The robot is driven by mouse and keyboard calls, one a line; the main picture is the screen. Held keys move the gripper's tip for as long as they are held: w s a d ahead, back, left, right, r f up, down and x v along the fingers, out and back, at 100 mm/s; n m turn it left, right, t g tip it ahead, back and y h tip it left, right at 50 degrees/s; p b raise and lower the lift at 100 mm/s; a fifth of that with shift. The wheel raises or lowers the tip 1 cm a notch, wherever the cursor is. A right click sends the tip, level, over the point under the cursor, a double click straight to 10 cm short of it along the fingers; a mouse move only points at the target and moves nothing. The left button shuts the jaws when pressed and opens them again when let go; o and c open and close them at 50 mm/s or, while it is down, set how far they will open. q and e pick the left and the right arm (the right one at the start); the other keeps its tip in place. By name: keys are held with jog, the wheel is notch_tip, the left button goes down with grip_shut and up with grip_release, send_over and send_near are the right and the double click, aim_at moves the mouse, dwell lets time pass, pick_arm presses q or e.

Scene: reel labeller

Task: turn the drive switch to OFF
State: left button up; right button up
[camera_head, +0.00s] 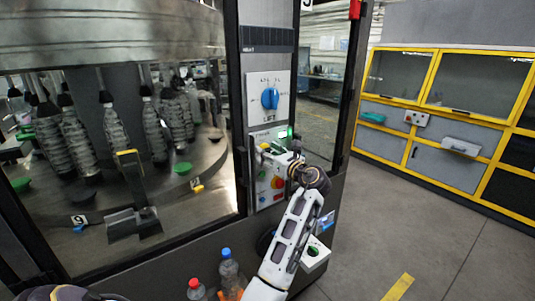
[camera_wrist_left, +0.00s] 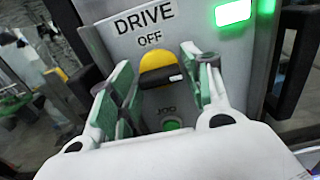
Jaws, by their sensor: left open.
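The drive switch (camera_wrist_left: 158,68) is a yellow knob with a dark bar, on a light panel marked DRIVE. The word OFF is above it and JOG below it. A white mark shows at the right end of its bar, on the lower right side of the knob. My left gripper (camera_wrist_left: 160,76) is open, its green-padded fingers on either side of the knob; I cannot tell whether they touch it. In the head view my left gripper (camera_head: 281,150) is at the panel and hides most of the switch. My right gripper is not in view.
A lit green indicator (camera_wrist_left: 233,12) is right of the DRIVE label. A blue LIFT knob (camera_head: 270,98) is on the panel above, and a red button (camera_head: 277,182) is below. Bottles (camera_head: 229,268) stand low beside my left arm. The floor at right is open.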

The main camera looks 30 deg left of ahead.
pick_arm(q)
jog(key=shift+d, duration=0.1)
jog(key=c, duration=0.7)
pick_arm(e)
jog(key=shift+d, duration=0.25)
pick_arm(q)
jog(key=shift+n, duration=0.4)
jog(key=shift+c, duration=0.2)
jog(key=n+b, duration=0.7)
jog(key=n, duration=1)
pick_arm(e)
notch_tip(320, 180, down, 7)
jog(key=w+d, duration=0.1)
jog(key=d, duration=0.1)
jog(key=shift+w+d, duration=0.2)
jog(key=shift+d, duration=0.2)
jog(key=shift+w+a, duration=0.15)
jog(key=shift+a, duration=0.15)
